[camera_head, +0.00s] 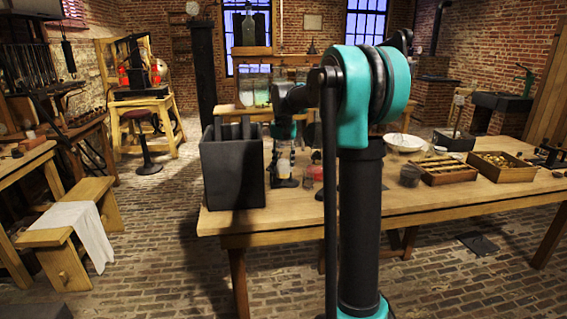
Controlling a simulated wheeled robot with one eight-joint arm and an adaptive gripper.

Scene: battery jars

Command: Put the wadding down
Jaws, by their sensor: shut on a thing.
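My gripper (284,160) points down over the left part of the wooden table (235,224), just right of a dark grey open box (232,174). It is small in the picture and partly merged with dark things behind it. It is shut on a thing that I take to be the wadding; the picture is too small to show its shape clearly. A pale, yellowish thing (283,168) shows at the fingers, and I cannot tell whether it is the wadding or a jar behind. Whether the held thing touches the table is unclear.
Right of my arm on the table are a white bowl (404,143), a dark round pot (410,175), and wooden trays (447,171) (495,165) of small parts. A reddish jar (317,173) stands near my gripper. Glass jars (262,92) stand on a rack behind. The table's front middle is bare.

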